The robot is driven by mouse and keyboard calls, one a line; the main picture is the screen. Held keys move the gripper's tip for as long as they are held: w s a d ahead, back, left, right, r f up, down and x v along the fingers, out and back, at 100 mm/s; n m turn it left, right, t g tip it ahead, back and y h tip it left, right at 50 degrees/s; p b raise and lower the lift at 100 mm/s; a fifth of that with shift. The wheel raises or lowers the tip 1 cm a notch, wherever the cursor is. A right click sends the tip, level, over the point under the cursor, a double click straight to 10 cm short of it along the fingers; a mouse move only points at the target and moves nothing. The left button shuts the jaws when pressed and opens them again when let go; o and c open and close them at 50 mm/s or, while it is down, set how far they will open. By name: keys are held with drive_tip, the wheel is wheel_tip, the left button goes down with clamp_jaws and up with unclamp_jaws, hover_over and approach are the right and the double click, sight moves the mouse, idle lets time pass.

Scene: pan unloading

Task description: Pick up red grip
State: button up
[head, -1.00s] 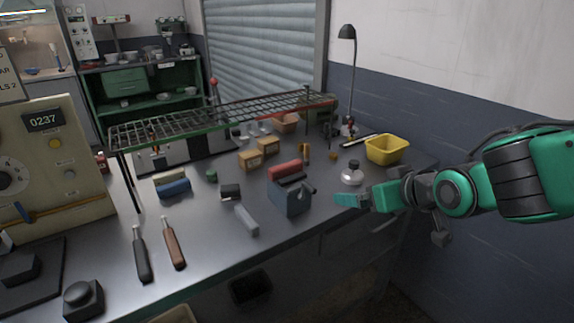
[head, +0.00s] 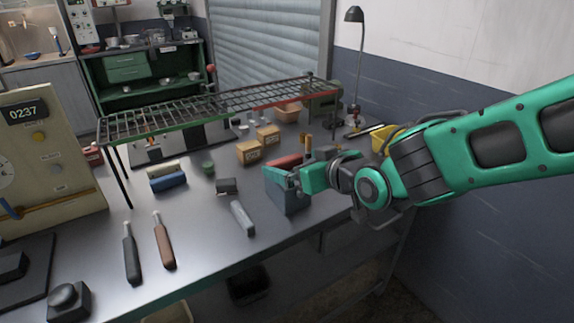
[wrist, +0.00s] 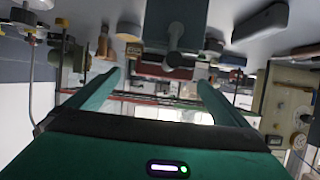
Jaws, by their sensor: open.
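The red grip (head: 284,162) is a red block lying just behind the dark grey-blue box (head: 288,198) on the bench, partly covered by my gripper in the head view. My gripper (head: 286,174) is above that box, close to the red grip in the picture; the gap between them cannot be judged. In the wrist view my gripper (wrist: 160,80) has its two green fingers spread apart with nothing held between them. The box (wrist: 177,28) shows at the top of that view.
A wire rack (head: 215,105) on thin legs spans the back of the bench. Wooden-coloured boxes (head: 249,152), a blue roll (head: 168,183), a grey bar (head: 242,218) and two handled tools (head: 163,242) lie around. A yellow bin (head: 380,138) is partly behind my arm.

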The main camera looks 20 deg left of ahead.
sight(287, 160)
drive_tip(key=x, duration=0.3)
drive_tip(key=shift+s+a, duration=0.1)
drive_tip(key=shift+a, duration=0.3)
drive_tip(key=shift+w+a+f, duration=0.2)
drive_tip(key=shift+w+a, duration=0.3)
drive_tip(key=c, duration=1.2)
